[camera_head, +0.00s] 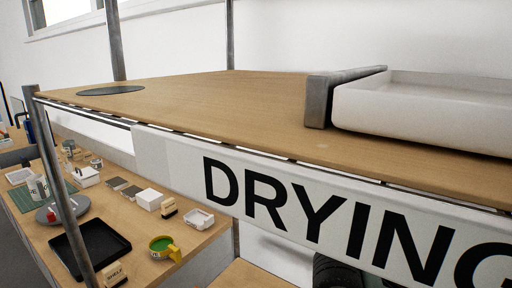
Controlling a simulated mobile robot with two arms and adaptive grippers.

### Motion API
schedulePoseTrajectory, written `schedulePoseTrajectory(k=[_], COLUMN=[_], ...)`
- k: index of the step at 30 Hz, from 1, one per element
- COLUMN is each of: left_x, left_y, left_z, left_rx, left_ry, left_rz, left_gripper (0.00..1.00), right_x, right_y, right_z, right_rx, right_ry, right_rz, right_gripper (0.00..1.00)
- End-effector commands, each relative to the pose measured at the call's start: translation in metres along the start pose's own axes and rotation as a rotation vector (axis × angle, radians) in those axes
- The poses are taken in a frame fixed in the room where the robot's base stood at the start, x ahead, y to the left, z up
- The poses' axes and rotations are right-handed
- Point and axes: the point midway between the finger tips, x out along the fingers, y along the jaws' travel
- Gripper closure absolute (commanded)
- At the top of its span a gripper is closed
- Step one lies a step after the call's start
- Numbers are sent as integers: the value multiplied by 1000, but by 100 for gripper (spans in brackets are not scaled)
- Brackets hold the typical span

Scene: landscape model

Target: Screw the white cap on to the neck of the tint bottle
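On the low workbench at left, a small red item (53,214), possibly the tint bottle, stands on a round grey disc (64,208). It is too small to tell whether its neck is bare. I cannot make out the white cap. White labelled containers (38,187) stand just behind the disc, on or by a green mat (24,199). Neither of my grippers can be recognised in this view.
A wooden shelf (215,100) with a "DRYING" sign (300,205) and metal posts fills the foreground. A white tray (430,105) lies on it. The bench holds a black tray (92,248), a yellow-green cup (161,246) and several small boxes. A dark rounded shape (336,272) shows below the sign.

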Motion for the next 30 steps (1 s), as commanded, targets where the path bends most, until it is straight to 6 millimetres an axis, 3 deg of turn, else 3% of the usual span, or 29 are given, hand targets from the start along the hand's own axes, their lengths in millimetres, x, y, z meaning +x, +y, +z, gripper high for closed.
schedulePoseTrajectory(k=[30], left_x=[8], left_y=[0], left_z=[1], left_rx=[0], left_ry=[-1], left_rz=[0], left_gripper=[33], right_x=[9], right_y=[-4], right_z=[-2], right_rx=[9], right_ry=[3], right_rz=[-15], right_gripper=[100])
